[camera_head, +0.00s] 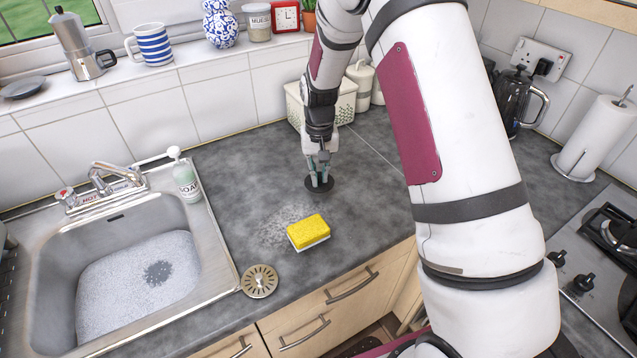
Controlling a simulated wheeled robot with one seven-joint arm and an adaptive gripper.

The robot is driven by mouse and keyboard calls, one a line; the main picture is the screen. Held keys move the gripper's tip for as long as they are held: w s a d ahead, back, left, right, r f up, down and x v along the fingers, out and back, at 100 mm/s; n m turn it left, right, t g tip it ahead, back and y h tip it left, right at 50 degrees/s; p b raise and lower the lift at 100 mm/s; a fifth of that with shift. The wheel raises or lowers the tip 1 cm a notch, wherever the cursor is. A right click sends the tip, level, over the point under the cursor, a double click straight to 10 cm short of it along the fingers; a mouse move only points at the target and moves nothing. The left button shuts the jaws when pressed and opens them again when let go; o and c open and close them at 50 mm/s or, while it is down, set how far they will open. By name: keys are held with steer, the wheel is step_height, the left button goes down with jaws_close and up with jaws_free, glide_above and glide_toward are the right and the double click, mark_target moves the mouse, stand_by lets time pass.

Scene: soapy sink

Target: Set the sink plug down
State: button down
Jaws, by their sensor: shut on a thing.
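The sink plug (319,187) is a dark round disc at the middle of the grey counter, behind the yellow sponge. My gripper (319,178) points down over it and is shut on its upper part. The plug appears at or very close to the counter surface; I cannot tell whether it touches. The fingers hide the top of the plug.
A yellow sponge (309,231) lies in front of the plug, with a metal strainer (259,281) nearer the sink edge. The soapy sink (110,240) is at left, with a soap bottle (185,178) beside it. A patterned box (345,106) stands behind my gripper.

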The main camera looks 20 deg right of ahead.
mark_target(320, 182)
steer(key=shift+f+p, duration=0.35)
steer(key=shift+f, duration=1.75)
steer(key=shift+f, duration=0.2)
steer(key=c, duration=1.6)
jaws_free()
steer(key=shift+c, duration=0.2)
steer(key=shift+r, duration=0.1)
